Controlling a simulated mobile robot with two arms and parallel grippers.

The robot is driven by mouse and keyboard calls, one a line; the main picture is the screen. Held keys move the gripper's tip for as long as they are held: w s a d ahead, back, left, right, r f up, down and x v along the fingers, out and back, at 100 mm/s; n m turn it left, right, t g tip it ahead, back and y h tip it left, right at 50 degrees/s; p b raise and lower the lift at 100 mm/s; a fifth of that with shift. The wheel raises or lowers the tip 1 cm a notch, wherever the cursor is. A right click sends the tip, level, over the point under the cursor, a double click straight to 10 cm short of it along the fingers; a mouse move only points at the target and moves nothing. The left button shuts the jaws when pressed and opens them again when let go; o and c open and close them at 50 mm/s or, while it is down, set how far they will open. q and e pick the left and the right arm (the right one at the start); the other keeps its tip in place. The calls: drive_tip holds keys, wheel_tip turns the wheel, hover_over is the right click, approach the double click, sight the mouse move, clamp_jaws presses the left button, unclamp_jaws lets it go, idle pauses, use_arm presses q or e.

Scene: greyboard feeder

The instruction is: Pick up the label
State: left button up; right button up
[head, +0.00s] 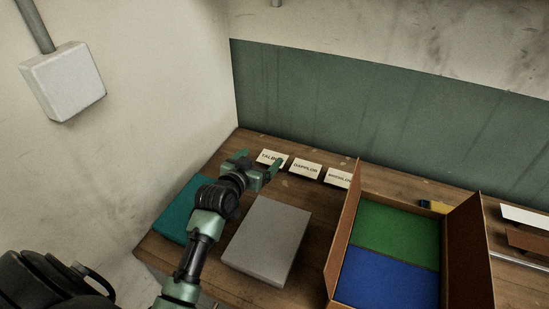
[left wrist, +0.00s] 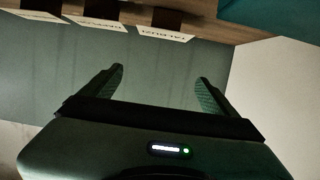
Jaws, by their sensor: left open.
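Three white labels with dark lettering stand in a row at the back of the wooden table, below the green wall band. The left label (head: 270,157) is partly behind my gripper, the middle label (head: 305,168) is clear, and the right label (head: 339,178) is partly cut off by the box wall. In the left wrist view, the left label (left wrist: 165,33) and the middle label (left wrist: 96,23) appear upside down near the top. My left gripper (head: 258,163) is open and empty, just in front of the left label. Its spread fingers (left wrist: 160,78) have nothing between them. My right gripper is out of view.
A teal block (head: 184,211) and a grey block (head: 268,240) lie on the table near my left arm. An open brown box (head: 343,232) with green and blue inside stands to the right. A wall (head: 150,130) bounds the left side.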

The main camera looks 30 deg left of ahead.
use_arm(q)
approach(272, 158)
drive_tip(key=shift+w+d+f, duration=0.1)
drive_tip(key=shift+f, duration=0.05)
drive_tip(key=shift+x, duration=1.55)
drive_tip(key=x, duration=0.3)
drive_tip(key=shift+w, duration=0.35)
drive_tip(key=shift+w+f, duration=0.1)
drive_tip(key=shift+w, duration=0.25)
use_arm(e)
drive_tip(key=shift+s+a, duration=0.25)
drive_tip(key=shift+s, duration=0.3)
use_arm(q)
drive_tip(key=shift+s, duration=0.1)
drive_tip(key=c, duration=0.9)
